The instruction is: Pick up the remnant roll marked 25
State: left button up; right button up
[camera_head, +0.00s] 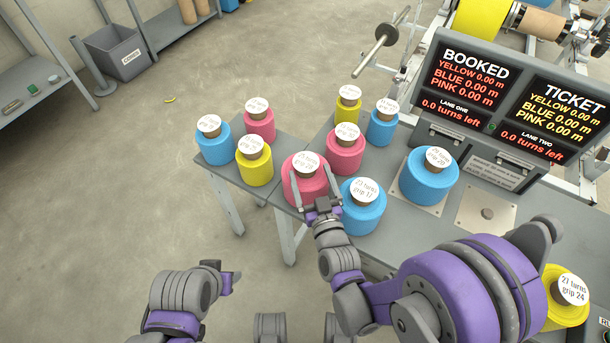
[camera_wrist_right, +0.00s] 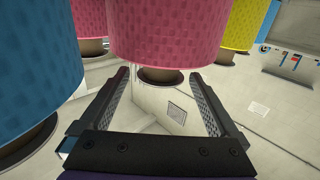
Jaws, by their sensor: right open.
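A pink roll (camera_head: 303,188) with a white top label stands at the table's front corner; its number looks like 25 but is too small to be sure. My right gripper (camera_head: 314,187) is open at the near side of this pink roll. In the right wrist view, a pink roll (camera_wrist_right: 170,35) is straight ahead, and its brown core end (camera_wrist_right: 160,76) shows between the two spread fingers. No grip on it shows. My left gripper (camera_head: 230,280) is low at the left, away from the rolls; its jaw opening is unclear.
A blue roll (camera_head: 362,215) marked 23 stands close on the right of my right gripper. Several other blue, yellow and pink rolls stand behind and to the left. A display board (camera_head: 510,95) rises at the right. A yellow roll (camera_head: 568,305) marked 27 is at lower right.

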jog(key=x, duration=0.7)
jog(key=shift+w+a+b, duration=0.15)
jog(key=shift+b, duration=0.15)
grip_shut()
